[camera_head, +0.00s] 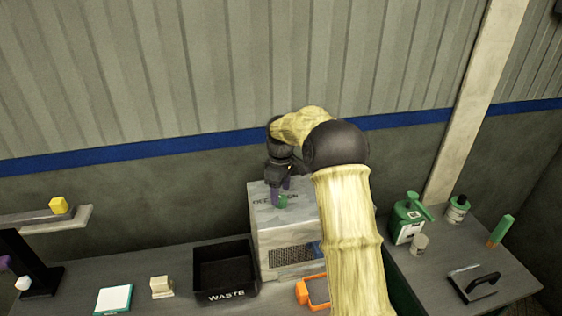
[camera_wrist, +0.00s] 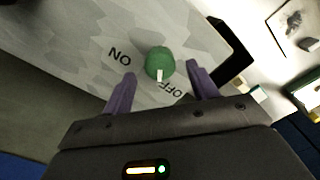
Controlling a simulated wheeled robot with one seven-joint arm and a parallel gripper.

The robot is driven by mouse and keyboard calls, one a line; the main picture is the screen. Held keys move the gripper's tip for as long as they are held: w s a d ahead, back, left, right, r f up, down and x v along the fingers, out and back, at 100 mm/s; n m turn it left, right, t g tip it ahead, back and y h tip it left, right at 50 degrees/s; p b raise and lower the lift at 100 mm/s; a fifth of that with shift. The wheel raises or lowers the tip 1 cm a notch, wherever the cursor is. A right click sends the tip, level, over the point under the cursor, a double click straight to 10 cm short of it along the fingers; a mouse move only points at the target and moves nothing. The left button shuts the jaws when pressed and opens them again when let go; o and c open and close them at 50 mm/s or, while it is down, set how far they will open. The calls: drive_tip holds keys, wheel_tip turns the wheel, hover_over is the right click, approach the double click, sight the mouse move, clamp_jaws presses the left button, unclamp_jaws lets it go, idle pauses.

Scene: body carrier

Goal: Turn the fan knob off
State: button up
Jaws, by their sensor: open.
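The fan unit is a pale grey patterned box (camera_head: 260,228) on the bench, with a dark mesh grille on its front. Its round green knob (camera_wrist: 159,60) is on the top face, and it also shows in the head view (camera_head: 283,201). The knob's white mark points toward the bottom of the wrist view, near the OFF label (camera_wrist: 173,89); the ON label (camera_wrist: 119,55) lies to its left. My gripper (camera_wrist: 160,70) is open, with its purple fingers on either side of the knob in view. I cannot tell whether they touch it.
A black WASTE bin (camera_head: 225,294) stands left of the box. An orange-framed item (camera_head: 302,292) lies in front, partly behind my arm. A green container (camera_head: 406,222) and other items stand on the right bench. The wall is close behind.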

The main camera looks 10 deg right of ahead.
sight(281, 199)
wheel_tip(281, 199, up, 15)
drive_tip(key=b, duration=0.1)
drive_tip(key=shift+f+b, duration=0.2)
drive_tip(key=shift+b, duration=0.2)
drive_tip(key=s+f+m+t, duration=0.1)
drive_tip(key=s+f+m, duration=0.2)
drive_tip(key=s, duration=0.7)
drive_tip(key=s+f+m+b, duration=0.1)
drive_tip(key=s+f+m, duration=0.2)
drive_tip(key=s+f, duration=0.5)
drive_tip(key=s+a+f+m+t, duration=0.1)
drive_tip(key=s+f+m, duration=0.3)
drive_tip(key=s, duration=0.7)
wheel_tip(281, 199, down, 2)
drive_tip(key=shift+s+t+b, duration=0.3)
drive_tip(key=shift+s, duration=0.05)
drive_tip(key=shift+d, duration=0.1)
